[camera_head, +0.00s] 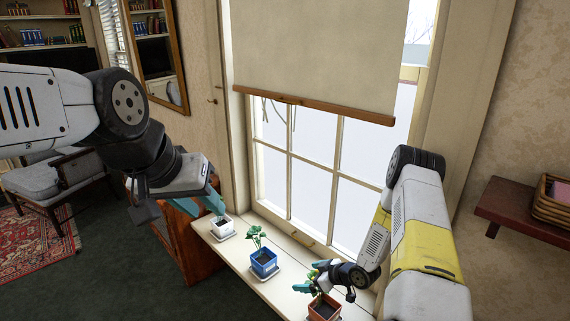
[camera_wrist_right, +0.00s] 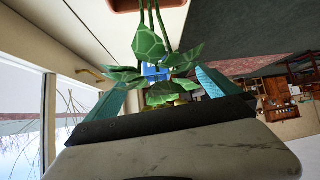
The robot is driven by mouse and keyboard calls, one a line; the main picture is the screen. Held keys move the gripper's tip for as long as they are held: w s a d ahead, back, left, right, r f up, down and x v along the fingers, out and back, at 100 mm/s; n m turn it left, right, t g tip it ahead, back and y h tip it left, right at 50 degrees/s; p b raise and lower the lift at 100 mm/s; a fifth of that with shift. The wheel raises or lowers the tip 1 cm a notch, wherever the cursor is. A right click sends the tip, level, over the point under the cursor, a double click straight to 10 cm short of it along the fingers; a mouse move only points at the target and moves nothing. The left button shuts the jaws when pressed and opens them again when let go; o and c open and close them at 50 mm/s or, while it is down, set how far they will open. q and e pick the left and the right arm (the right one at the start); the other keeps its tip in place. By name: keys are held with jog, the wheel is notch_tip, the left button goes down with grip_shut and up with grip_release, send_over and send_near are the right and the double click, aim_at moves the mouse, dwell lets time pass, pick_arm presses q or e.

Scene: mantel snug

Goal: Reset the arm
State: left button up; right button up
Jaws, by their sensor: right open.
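My right gripper (camera_head: 311,282) is open beside the terracotta pot (camera_head: 324,308) at the near end of the sill. In the right wrist view its teal fingers (camera_wrist_right: 158,95) are spread, with green leaves (camera_wrist_right: 150,45) showing in front of and between them; contact cannot be told. The pot's reddish edge (camera_wrist_right: 145,4) shows at the top there. My left gripper (camera_head: 211,199) hangs over the white pot (camera_head: 222,226) at the far end of the sill, its teal finger close above it; its opening is unclear, and that pot's plant is mostly hidden.
A blue pot (camera_head: 264,263) with a leafy plant stands on the white sill (camera_head: 240,250) between the other pots. The window (camera_head: 310,160) with a lowered blind (camera_head: 315,55) is behind. A dark red bench (camera_head: 520,212) with a basket stands at right, an armchair (camera_head: 55,180) at left.

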jog(key=w+d+r+h, duration=0.1)
jog(key=w+d+r, duration=0.1)
jog(key=r, duration=0.3)
jog(key=w+d+r+h, duration=0.1)
jog(key=w+d+r, duration=0.15)
jog(key=r, duration=0.35)
jog(key=s+d+r+m+h, duration=0.2)
jog(key=r, duration=0.6)
jog(key=s+d+r+m+t+h, duration=0.1)
jog(key=d+r, duration=0.1)
jog(key=r, duration=0.5)
jog(key=s+d+r+m+h, duration=0.2)
jog(key=d+r, duration=0.1)
jog(key=r, duration=0.5)
jog(key=s+r+m, duration=0.3)
jog(key=s+r, duration=0.8)
jog(key=s, duration=0.2)
jog(key=s+a+r+m, duration=0.1)
jog(key=s+a+r, duration=0.1)
jog(key=s, duration=0.5)
jog(key=s+a+r+m+g+y, duration=0.1)
jog(key=s+a+r, duration=0.1)
jog(key=s, duration=0.5)
jog(key=shift+s, duration=0.35)
jog(key=shift+a, duration=0.1)
